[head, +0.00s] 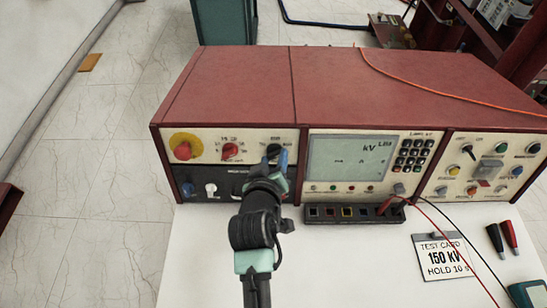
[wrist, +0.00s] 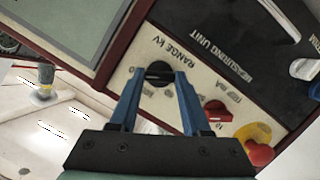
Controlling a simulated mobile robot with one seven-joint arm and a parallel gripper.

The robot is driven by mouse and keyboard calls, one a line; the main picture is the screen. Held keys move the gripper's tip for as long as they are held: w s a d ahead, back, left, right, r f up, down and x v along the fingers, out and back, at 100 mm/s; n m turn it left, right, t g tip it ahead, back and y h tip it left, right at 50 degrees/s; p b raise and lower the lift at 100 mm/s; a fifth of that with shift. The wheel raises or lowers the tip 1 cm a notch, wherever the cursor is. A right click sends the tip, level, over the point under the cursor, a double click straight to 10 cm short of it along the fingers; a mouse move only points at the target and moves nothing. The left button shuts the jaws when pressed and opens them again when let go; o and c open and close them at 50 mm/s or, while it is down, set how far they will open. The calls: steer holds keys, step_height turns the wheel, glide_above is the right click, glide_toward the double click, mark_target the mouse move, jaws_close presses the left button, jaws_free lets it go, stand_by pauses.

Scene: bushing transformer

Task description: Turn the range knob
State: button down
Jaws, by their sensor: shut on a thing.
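The range knob (wrist: 159,72) is black and round, on the cream panel beside the printed words "RANGE kV" in the wrist view. My gripper (wrist: 157,77) has its two blue fingers on either side of this knob and is shut on it. In the head view my gripper (head: 277,160) reaches the upper part of the red console's left panel, just left of the display. There my fingers and wrist hide most of the range knob. The exact pointer setting of the knob is too small to read.
A red knob (head: 230,151) and a red emergency button on a yellow ring (head: 184,149) sit left of my gripper. The kV display (head: 350,158) is to its right. Below are a terminal strip (head: 352,213), cables and a test card (head: 444,257) on the white table.

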steer(key=shift+c, duration=1.8)
jaws_free()
steer(key=v, duration=1.3)
